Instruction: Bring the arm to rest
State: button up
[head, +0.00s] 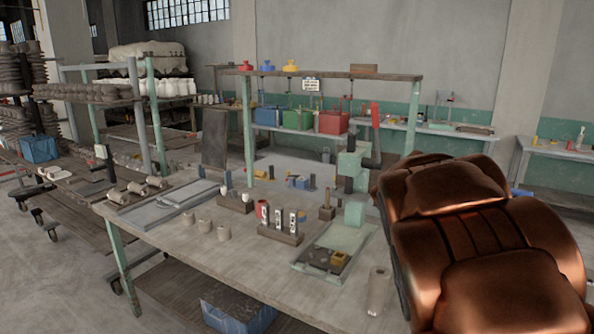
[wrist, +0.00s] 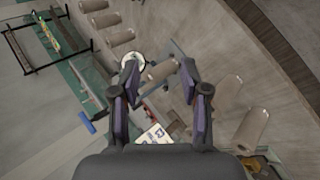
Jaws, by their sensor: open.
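My arm (head: 475,235), copper-coloured, fills the right side of the head view and hides the right end of the workbench. My gripper (wrist: 160,72) does not show in the head view. In the wrist view its two dark fingers are spread apart. More such cylinders (wrist: 227,90) lie to the right and upper left of the fingers.
The workbench (head: 165,229) carries small clay cups (head: 223,234), a block with three labelled pieces (head: 280,237), a green press (head: 352,170) and a lone cylinder (head: 378,291) near my arm. A blue box (head: 238,311) sits underneath. Floor (head: 60,270) is open at front left.

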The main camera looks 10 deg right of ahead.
jog(key=s+a+f+y, duration=0.3)
jog(key=s+a, duration=0.3)
jog(key=a, duration=0.3)
jog(key=s+a+f+n+y, duration=0.1)
jog(key=s+a+f, duration=0.3)
jog(key=a, duration=0.5)
jog(key=s+a+f+y, duration=0.3)
jog(key=s+a+y, duration=0.1)
jog(key=s+a, duration=0.5)
jog(key=shift+a+f+n+y, duration=0.2)
jog(key=shift+a+n+y, duration=0.1)
jog(key=shift+a, duration=0.1)
